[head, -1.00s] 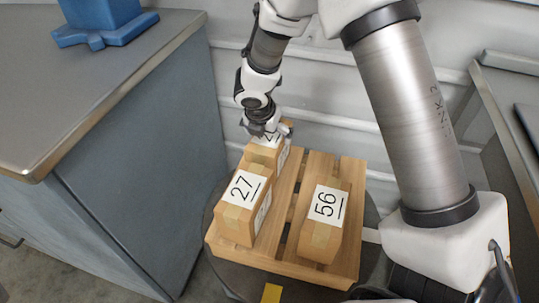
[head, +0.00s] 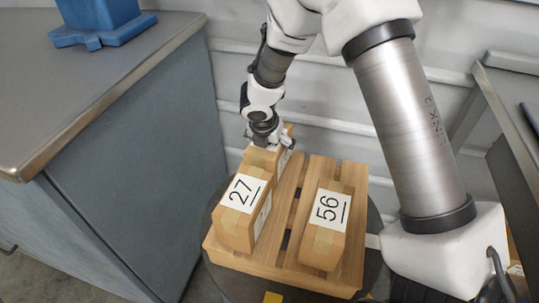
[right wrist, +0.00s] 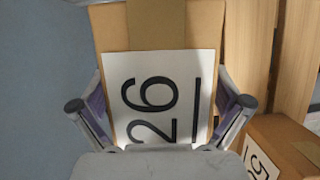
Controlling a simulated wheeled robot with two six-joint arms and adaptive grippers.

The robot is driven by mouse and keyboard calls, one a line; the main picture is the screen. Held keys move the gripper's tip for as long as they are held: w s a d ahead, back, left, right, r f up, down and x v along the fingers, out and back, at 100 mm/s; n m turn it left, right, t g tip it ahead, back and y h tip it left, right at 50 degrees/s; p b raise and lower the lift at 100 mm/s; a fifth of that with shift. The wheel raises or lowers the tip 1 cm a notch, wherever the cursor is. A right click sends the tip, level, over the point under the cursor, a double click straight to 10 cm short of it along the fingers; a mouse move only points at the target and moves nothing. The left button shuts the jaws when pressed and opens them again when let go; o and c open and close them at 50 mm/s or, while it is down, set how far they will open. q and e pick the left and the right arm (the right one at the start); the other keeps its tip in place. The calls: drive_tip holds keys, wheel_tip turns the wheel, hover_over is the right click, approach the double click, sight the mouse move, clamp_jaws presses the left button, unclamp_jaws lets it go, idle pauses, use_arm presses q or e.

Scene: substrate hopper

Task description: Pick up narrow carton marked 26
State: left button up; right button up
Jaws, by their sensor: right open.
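The narrow carton marked 26 (right wrist: 175,30) fills the middle of the right wrist view, its white label facing the camera. In the head view the carton (head: 260,158) stands at the far left of the pallet, its label hidden by my gripper. My right gripper (head: 268,144) is open over its top. In the right wrist view the fingers of the gripper (right wrist: 161,104) lie on either side of the carton; I cannot tell whether they touch it. My left gripper is out of view.
The carton marked 27 (head: 236,228) stands just in front of carton 26. The carton marked 56 (head: 322,242) stands to the right on the wooden pallet (head: 352,262). A grey cabinet (head: 110,190) is close on the left, and a ribbed wall is behind.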

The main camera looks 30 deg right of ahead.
drive_tip(key=shift+c, duration=0.4)
drive_tip(key=c, duration=1.3)
drive_tip(key=shift+s, duration=0.1)
